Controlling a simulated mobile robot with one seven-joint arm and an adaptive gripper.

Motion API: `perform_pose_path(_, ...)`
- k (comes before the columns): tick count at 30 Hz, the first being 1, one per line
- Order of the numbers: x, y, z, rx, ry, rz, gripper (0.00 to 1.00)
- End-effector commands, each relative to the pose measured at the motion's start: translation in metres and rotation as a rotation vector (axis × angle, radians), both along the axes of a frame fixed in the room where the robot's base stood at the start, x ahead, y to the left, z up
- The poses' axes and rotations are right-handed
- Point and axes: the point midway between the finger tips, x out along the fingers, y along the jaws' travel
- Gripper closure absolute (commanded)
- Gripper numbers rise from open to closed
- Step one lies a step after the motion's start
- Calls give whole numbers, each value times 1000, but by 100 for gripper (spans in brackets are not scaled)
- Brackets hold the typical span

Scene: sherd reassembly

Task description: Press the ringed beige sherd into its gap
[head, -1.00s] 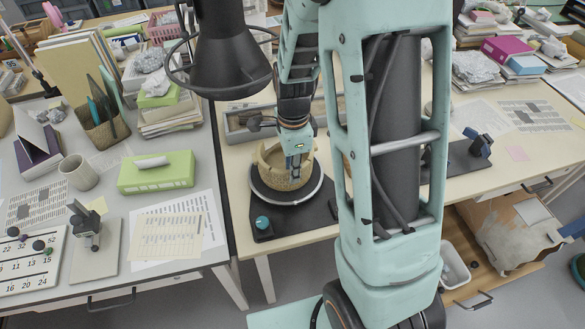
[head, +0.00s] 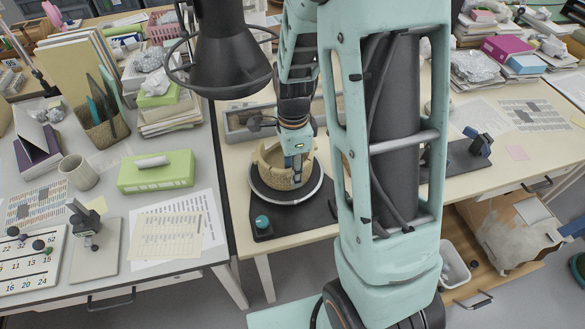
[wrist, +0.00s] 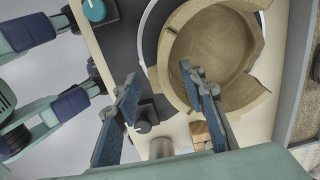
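A beige bowl (head: 272,178) with a broken, stepped rim stands on a round turntable (head: 258,193) in the head view. The wrist view shows the bowl (wrist: 185,75) from above, with uneven rim edges at the right. My gripper (head: 297,170) is at the bowl's near right side in the head view. In the wrist view my gripper (wrist: 165,112) has its two blue fingers well apart, with nothing visibly held between them. The right finger overlaps the bowl's rim in the picture; contact cannot be told. I cannot make out the ringed sherd as a separate piece.
A dark base with a teal knob (head: 262,222) carries the turntable. A black lamp (head: 228,60) hangs at the upper left of the bowl. A grey tray (head: 240,122) lies behind it. Small wooden blocks (wrist: 200,132) show near the bowl in the wrist view.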

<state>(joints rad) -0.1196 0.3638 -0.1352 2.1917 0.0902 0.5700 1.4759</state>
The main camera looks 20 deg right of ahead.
Motion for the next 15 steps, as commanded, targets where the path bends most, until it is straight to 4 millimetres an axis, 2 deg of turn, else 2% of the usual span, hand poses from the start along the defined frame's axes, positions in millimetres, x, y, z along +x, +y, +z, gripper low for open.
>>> perform_pose_path(5, 1, 0, 14, 0, -5, 0, 62)
perform_pose_path(15, 0, 0, 83, 1, -7, 0, 62)
